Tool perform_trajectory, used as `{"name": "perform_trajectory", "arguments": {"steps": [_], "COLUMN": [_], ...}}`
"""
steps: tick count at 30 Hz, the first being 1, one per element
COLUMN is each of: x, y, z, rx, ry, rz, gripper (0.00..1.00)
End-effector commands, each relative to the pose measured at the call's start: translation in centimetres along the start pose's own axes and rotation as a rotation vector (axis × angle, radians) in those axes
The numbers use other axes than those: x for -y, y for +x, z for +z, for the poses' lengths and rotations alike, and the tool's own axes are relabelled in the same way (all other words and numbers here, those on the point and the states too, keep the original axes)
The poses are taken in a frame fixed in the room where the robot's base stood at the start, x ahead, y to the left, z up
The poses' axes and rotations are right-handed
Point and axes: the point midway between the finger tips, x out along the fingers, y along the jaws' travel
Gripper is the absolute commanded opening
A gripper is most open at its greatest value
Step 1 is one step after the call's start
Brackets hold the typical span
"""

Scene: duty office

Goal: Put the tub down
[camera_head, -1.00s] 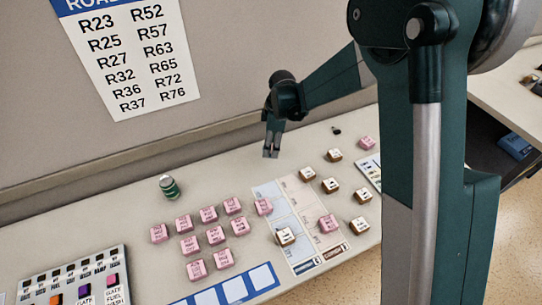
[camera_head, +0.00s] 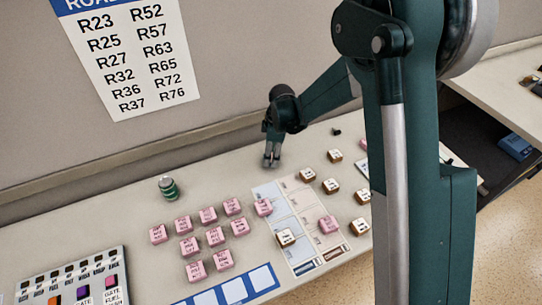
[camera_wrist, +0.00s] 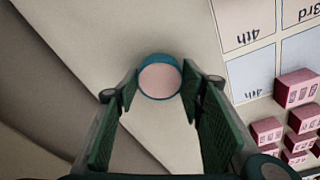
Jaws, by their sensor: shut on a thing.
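The tub (camera_wrist: 160,78) shows in the wrist view as a round thing with a teal rim and a pale pinkish top. It sits between the two fingertips of my gripper (camera_wrist: 160,88), which is shut on it. In the head view my gripper (camera_head: 271,162) points down at the back of the table, behind the blue and pink grid card. I cannot make out the tub there. Whether its base touches the table cannot be told.
The grid card (camera_head: 302,226) lies in front of my gripper, with several pink blocks (camera_head: 208,215) to its left. A green can (camera_head: 169,188) stands at the left. Several brown-sided blocks (camera_head: 332,186) lie to the right. The table around my gripper is bare.

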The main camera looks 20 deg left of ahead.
Motion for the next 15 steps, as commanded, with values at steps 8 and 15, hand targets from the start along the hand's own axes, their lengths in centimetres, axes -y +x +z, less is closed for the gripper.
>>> {"name": "perform_trajectory", "arguments": {"steps": [8, 15], "x": [0.0, 0.0], "y": [0.04, 0.33], "z": [0.0, 0.04], "rx": [0.0, 0.0], "ry": [0.0, 0.0], "rz": [0.0, 0.0], "gripper": [0.25, 0.48]}}
